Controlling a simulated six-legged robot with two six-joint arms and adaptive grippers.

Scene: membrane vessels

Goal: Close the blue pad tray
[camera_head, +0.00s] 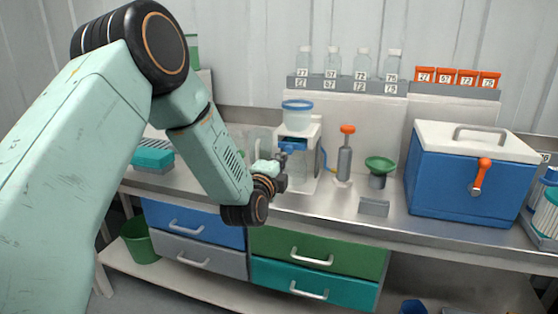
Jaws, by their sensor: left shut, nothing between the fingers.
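A white stand (313,135) on the steel counter carries a clear cup with a blue rim (297,104). A blue part (291,145) shows low in the stand and may be the pad tray; how far out it sits I cannot tell. My left gripper (284,163) is shut and empty, close in front of the stand and partly covering its lower left. I cannot tell whether it touches the blue part. My right gripper is not in view.
An orange-topped pump (345,155), a green funnel (380,165) and a small grey block (374,207) stand right of the stand. A blue cooler (455,185) fills the right side. Bottles (333,65) and orange boxes (446,76) line the shelf. The front counter is mostly free.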

